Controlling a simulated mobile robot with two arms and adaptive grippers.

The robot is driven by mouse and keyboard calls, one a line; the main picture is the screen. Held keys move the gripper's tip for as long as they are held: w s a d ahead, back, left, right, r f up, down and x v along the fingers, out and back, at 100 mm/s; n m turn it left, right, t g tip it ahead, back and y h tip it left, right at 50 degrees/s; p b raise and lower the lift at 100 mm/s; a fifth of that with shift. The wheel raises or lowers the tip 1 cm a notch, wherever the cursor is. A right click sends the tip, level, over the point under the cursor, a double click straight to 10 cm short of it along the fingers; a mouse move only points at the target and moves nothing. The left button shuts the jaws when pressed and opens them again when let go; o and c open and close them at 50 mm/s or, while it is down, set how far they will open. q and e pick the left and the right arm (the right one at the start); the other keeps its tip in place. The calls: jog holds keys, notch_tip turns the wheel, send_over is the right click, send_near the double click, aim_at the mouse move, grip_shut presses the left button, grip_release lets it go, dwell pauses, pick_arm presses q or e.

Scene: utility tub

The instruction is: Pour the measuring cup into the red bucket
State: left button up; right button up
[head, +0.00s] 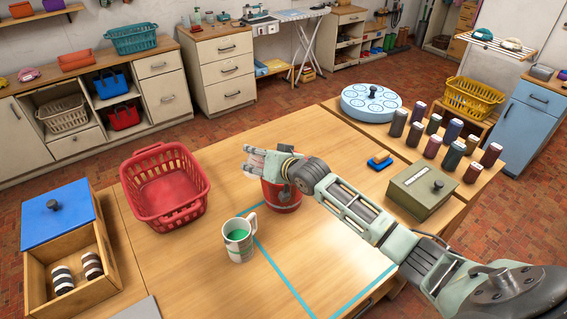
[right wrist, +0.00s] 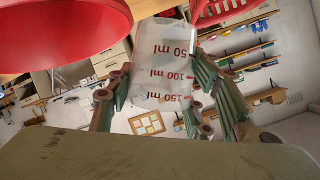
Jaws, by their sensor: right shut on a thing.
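The red bucket (head: 283,198) stands on the wooden table, partly hidden behind my right gripper and wrist. My right gripper (head: 262,162) is over the bucket's left rim and shut on the clear measuring cup. In the right wrist view the cup (right wrist: 160,88) sits between the green fingers (right wrist: 163,95), with red marks for 50, 100 and 150 ml. That view is upside down, and the 50 ml mark lies toward the table side. Red surfaces, likely the bucket (right wrist: 65,30), fill its upper left. The cup's contents and exact tilt are unclear. My left gripper is not in view.
A mug (head: 240,246) with green contents stands in front of the bucket. A red basket (head: 160,218) is at left, beside a wooden box with a blue lid (head: 58,212). A green-grey box (head: 408,197) and several dark bottles stand at right. The taped front area is clear.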

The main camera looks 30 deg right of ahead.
aim_at(248, 175)
jog(key=shift+s+a+f+n+h, duration=0.1)
jog(key=shift+a+f+n+h, duration=0.25)
jog(key=shift+a, duration=0.3)
jog(key=shift+s+a+f+n+h, duration=0.15)
jog(key=shift+a+n+h, duration=0.2)
jog(key=shift+a+n, duration=0.25)
jog(key=shift+a+f, duration=0.2)
jog(key=shift+f, duration=0.05)
jog(key=shift+a+f+n+t+h+b, duration=0.1)
jog(key=shift+a+f+n+h+b, duration=0.15)
jog(key=shift+f+b, duration=0.3)
jog(key=shift+a+f+n+t+h+b, duration=0.15)
jog(key=shift+f+n+h+b, duration=0.1)
jog(key=shift+f+b, duration=0.2)
jog(key=shift+a+f+n+t+h+b, duration=0.1)
jog(key=shift+a+f+n+h+b, duration=0.15)
jog(key=shift+f+b, duration=0.3)
jog(key=shift+s+f, duration=0.1)
